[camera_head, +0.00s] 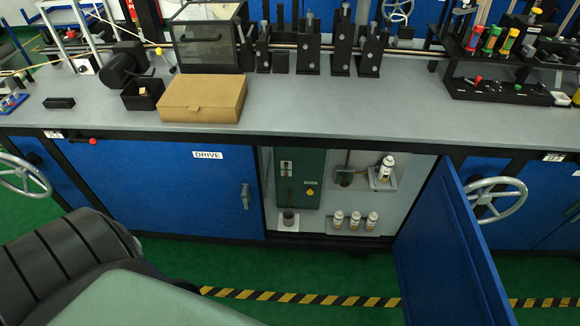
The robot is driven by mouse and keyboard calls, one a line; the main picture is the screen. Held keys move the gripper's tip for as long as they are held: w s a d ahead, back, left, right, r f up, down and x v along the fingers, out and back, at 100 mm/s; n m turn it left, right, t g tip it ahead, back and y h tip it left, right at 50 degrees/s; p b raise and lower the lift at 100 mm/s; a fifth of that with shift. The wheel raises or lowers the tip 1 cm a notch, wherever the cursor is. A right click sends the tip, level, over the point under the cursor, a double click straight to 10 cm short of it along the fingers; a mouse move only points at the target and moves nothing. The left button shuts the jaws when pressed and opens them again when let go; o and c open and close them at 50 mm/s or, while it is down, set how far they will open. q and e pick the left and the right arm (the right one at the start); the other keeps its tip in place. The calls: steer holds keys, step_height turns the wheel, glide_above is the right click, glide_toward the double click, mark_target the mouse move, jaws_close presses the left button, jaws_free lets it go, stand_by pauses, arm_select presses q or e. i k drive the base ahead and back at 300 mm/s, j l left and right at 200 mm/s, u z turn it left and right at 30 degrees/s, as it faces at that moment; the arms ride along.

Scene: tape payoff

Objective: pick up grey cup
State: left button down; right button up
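A small dark grey cup-like cylinder (289,217) stands upright on a white ledge (287,226) inside the open cabinet, at its lower left. It sits below a dark green panel (300,180). It is small in the picture, and I cannot see into it clearly. Neither of my grippers is in view; only a large part of my own body shows at the lower left.
The blue cabinet door (450,245) stands open at the right of the opening. Several white bottles (355,220) stand on a low shelf inside, and another bottle (386,168) higher up. A cardboard box (203,98) lies on the grey worktop (320,115). Handwheels (496,192) stick out at both sides.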

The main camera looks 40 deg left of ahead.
mark_target(288, 215)
steer(key=u, duration=1.15)
